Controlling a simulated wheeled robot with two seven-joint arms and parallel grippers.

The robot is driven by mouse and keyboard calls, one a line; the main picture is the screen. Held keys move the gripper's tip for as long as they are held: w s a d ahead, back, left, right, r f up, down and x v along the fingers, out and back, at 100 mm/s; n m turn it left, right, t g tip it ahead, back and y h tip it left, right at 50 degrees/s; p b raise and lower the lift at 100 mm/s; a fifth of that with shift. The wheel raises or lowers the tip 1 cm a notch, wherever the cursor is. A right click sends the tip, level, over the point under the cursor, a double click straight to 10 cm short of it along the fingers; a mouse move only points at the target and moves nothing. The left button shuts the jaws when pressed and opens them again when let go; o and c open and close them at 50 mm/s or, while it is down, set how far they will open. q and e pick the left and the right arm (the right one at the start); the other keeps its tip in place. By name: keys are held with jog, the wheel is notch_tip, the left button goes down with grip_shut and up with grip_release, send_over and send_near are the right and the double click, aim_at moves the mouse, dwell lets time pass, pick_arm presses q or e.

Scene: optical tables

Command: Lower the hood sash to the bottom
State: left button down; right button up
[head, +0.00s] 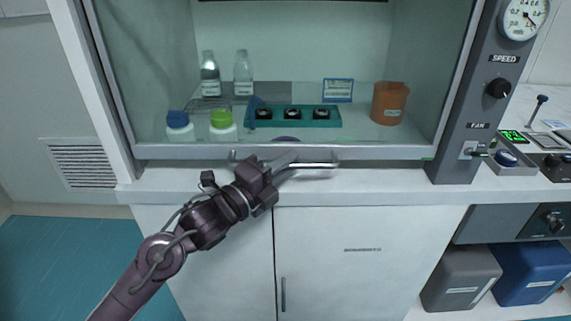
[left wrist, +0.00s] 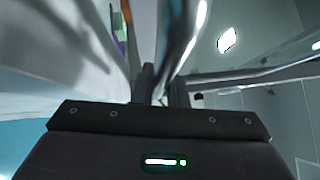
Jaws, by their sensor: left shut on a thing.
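The hood sash is a clear glass panel with a grey bottom rail (head: 390,152). The rail shows low, close above the white worktop's front in the head view; I cannot tell exactly how large the gap is. A shiny bar handle (head: 318,165) runs along the front of the rail. My left gripper (head: 279,163) reaches in from the lower left and is shut on this handle. In the left wrist view the two dark fingertips (left wrist: 162,88) close around the metal bar (left wrist: 178,40). The fingers hide part of the handle. My right gripper is not in view.
Behind the glass are bottles (head: 210,75), a teal rack (head: 300,116) and an orange beaker (head: 389,103). A grey control post (head: 470,110) with gauge and knob stands right of the sash. White cabinets (head: 350,250) are below; bins (head: 461,279) stand lower right.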

pick_arm(q)
jog(key=c, duration=1.5)
grip_release()
jog(key=shift+o, duration=0.2)
jog(key=shift+s+a+f, duration=0.15)
jog(key=shift+s+a, duration=0.2)
jog(key=r+v, duration=0.1)
jog(key=v, duration=0.5)
jog(key=shift+s+a+f+b, duration=0.3)
jog(key=shift+f+b, duration=0.05)
jog(key=shift+f, duration=0.2)
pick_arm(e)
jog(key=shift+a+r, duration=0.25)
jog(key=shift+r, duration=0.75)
